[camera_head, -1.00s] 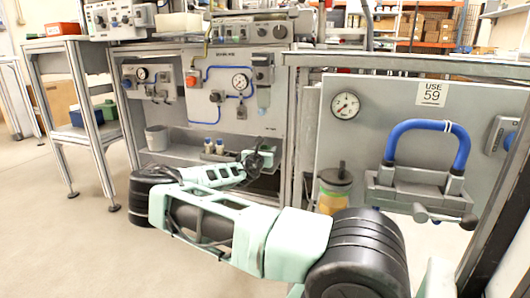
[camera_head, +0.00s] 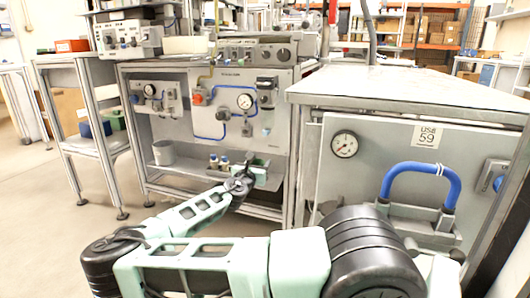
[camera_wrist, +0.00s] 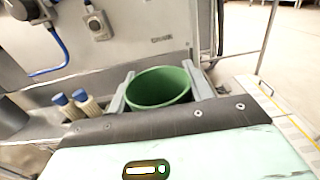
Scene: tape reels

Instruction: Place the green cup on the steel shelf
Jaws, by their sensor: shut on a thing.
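The green cup (camera_wrist: 158,88) sits between the two grey fingers of my gripper (camera_wrist: 160,90) in the wrist view, its open rim facing the camera. My gripper is shut on it. In the head view my gripper (camera_head: 246,178) is at the lower front of the grey bench, with a bit of the green cup (camera_head: 262,169) showing beyond it. The steel shelf (camera_head: 185,168) is the low ledge under the bench panel. The cup is at its right part, right of the bottles. I cannot tell whether the cup touches the shelf.
Blue-capped bottles stand on the shelf left of my gripper (camera_wrist: 82,104), also in the head view (camera_head: 218,162). A grey cup (camera_head: 163,153) stands farther left. A cabinet with a blue handle (camera_head: 422,172) is at the right. Open floor (camera_head: 50,225) lies at the left.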

